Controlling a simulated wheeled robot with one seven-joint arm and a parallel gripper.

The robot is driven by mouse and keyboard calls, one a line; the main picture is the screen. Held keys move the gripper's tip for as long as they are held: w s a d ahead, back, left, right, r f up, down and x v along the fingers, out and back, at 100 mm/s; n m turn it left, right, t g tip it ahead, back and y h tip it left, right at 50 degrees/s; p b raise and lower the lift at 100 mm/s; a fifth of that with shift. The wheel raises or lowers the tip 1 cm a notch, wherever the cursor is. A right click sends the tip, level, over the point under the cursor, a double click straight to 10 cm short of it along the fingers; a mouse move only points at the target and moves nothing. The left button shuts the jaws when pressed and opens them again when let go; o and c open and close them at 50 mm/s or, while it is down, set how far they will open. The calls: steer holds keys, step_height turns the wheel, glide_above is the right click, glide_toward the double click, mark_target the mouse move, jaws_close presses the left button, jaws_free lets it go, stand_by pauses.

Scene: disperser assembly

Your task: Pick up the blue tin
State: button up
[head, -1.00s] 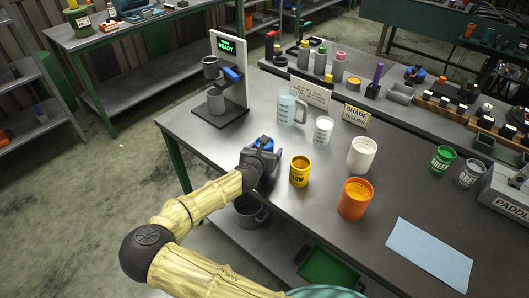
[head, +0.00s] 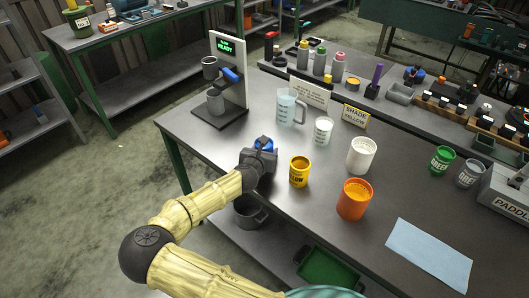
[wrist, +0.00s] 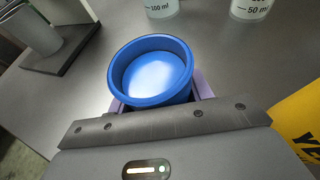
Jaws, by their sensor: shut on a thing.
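The blue tin (wrist: 151,72) is a round, open-topped tin with a pale inside. It fills the middle of the wrist view, between the purplish finger pads of my gripper (wrist: 158,100). In the head view the tin (head: 264,144) shows only as a bit of blue at the end of my gripper (head: 262,152), near the table's left front part. My gripper is shut on the tin. The tin looks upright, and I cannot tell whether its base touches the table.
A yellow tin (head: 300,171) stands just right of my gripper. Beyond are a clear jug (head: 290,108) and a small beaker (head: 323,130). A white cup (head: 361,155) and an orange tin (head: 355,198) stand to the right. A dispenser (head: 228,85) stands back left.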

steer(key=shift+r, duration=0.25)
step_height(320, 180, up, 10)
steer(key=shift+f, duration=0.25)
stand_by(0.9)
steer(key=shift+a, duration=0.1)
stand_by(0.7)
